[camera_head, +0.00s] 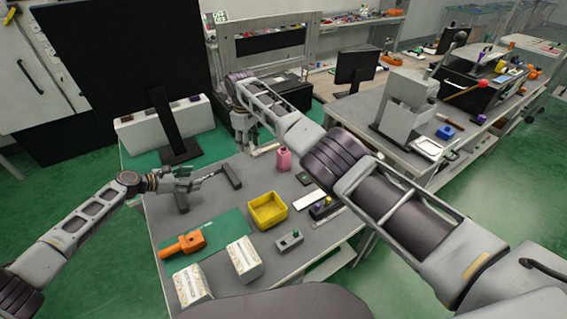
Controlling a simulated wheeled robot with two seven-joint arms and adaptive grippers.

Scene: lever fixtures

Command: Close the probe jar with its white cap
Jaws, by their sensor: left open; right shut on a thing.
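A pink bottle-like jar (283,159) stands upright near the back edge of the grey table; it may be the probe jar, but no label can be read. My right gripper (245,142) points down behind and to the left of it, apart from it. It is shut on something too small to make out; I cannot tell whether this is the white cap. I do not see the white cap clearly elsewhere. My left gripper (192,180) is open above the table's left part, well left of the jar, with dark bracket-like parts around it.
A yellow bin (268,210) stands mid-table. An orange tool (182,246) lies on the green mat (222,228). Two white boxes (244,259) and a small grey switch box (290,240) are at the front. A black monitor (178,125) stands behind the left gripper.

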